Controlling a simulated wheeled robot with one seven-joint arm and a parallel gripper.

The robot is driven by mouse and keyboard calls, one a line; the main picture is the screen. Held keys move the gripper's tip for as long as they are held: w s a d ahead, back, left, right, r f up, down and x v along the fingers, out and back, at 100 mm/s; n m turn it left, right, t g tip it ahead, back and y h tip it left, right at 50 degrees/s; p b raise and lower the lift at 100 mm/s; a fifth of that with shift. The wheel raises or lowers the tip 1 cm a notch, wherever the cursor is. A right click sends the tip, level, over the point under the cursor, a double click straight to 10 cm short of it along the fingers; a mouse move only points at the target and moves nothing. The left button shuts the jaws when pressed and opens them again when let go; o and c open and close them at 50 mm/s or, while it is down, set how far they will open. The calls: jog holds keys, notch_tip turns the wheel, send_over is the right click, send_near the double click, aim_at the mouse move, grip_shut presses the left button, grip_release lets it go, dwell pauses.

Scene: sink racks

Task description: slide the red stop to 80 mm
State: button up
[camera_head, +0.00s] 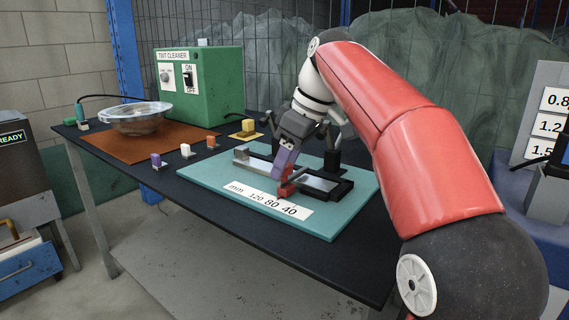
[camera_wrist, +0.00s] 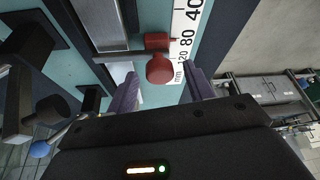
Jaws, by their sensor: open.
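The red stop (camera_head: 287,188) sits on the rail of a slide fixture on a teal board (camera_head: 222,178). In the wrist view the red stop (camera_wrist: 158,42) shows with its rounded red knob towards me. The white scale (camera_head: 268,202) reads mm, 120, 80, 40; it also shows in the wrist view (camera_wrist: 187,30). The stop lies roughly across from the 80, but its exact reading cannot be told. My gripper (camera_wrist: 163,76) is open, its purple fingers to either side of the knob with gaps showing. In the head view my gripper (camera_head: 281,176) is right by the stop and partly hides the rail.
Dark posts (camera_head: 332,160) stand behind the rail.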

jog(key=v, duration=0.6)
jog(key=shift+r, duration=0.25)
jog(key=shift+s+d, duration=0.1)
